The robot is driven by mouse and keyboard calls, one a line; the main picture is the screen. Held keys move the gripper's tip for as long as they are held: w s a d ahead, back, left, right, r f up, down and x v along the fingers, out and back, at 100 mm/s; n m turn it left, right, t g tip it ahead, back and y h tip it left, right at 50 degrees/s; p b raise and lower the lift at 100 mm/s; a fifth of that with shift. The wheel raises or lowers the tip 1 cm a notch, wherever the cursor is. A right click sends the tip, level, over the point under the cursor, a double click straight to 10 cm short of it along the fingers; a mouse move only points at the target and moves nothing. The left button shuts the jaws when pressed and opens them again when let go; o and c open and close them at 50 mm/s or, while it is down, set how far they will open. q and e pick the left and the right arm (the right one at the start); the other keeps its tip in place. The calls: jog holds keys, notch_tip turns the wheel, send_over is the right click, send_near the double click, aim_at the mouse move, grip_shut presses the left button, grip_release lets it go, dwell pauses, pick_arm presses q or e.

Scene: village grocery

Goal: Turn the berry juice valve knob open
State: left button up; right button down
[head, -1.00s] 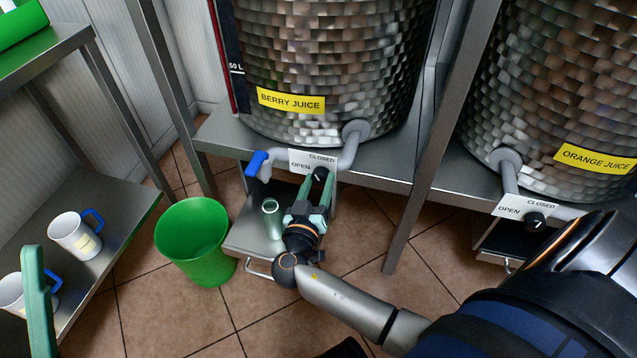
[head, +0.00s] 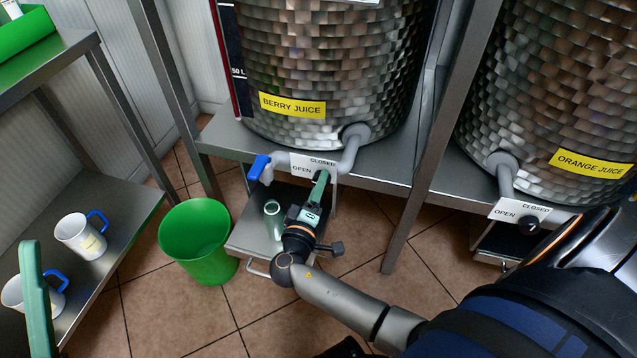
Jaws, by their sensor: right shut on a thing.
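The berry juice tank (head: 330,60) bears a yellow BERRY JUICE label (head: 292,106). A grey pipe (head: 350,150) leads from it to a white plate (head: 300,163) marked CLOSED and OPEN. The small black valve knob (head: 318,174) sits at this plate and is mostly hidden by the fingers. My right gripper (head: 319,184) is shut on the knob, with its fingers turned nearly edge-on to the camera. The knob's pointer cannot be made out. Of my left gripper, only a green finger (head: 38,295) shows at the lower left.
A pale green vessel (head: 273,216) stands on a low shelf beside my right gripper, below the blue-handled spout (head: 258,167). A green bucket (head: 197,240) stands on the floor. White mugs (head: 80,237) are on the left shelf. The orange juice knob (head: 530,225) is at right.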

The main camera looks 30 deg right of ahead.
pick_arm(q)
jog(key=shift+r+p, duration=0.3)
jog(key=shift+r, duration=0.05)
pick_arm(e)
jog(key=shift+r+n, duration=0.1)
jog(key=shift+n, duration=0.8)
jog(key=c, duration=0.5)
grip_release()
jog(key=shift+w, duration=0.1)
pick_arm(q)
jog(key=shift+r, duration=0.1)
pick_arm(e)
jog(key=shift+o, duration=1)
pick_arm(q)
jog(key=shift+a, duration=0.1)
